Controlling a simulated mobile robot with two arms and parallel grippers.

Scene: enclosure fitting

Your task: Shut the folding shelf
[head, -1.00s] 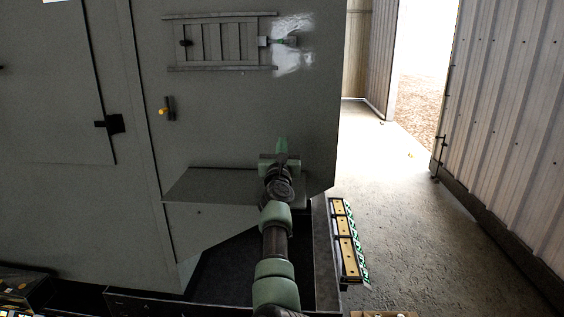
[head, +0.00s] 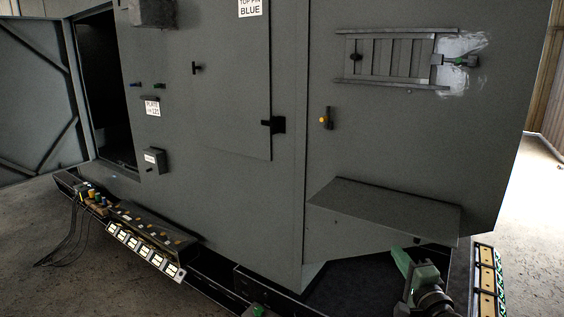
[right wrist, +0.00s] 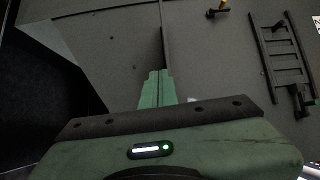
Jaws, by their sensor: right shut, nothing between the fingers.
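The folding shelf (head: 385,208) is a grey flap on the enclosure wall in the head view. It stands out from the wall, close to level. My right gripper (head: 401,258) is shut and empty, low at the right, in front of the wall and below the shelf's front edge. In the right wrist view its closed green fingers (right wrist: 157,88) point towards the wall. The shelf (right wrist: 164,45) appears there nearly edge-on, as a thin dark line just beyond the fingertips. I cannot tell whether they touch it.
A small ladder-like rack (head: 392,57) and a yellow-knobbed handle (head: 326,117) are on the wall above the shelf. A long tray of parts (head: 150,235) runs along the base at left. A yellow-and-green strip (head: 487,280) lies at the right. An open door (head: 40,100) stands far left.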

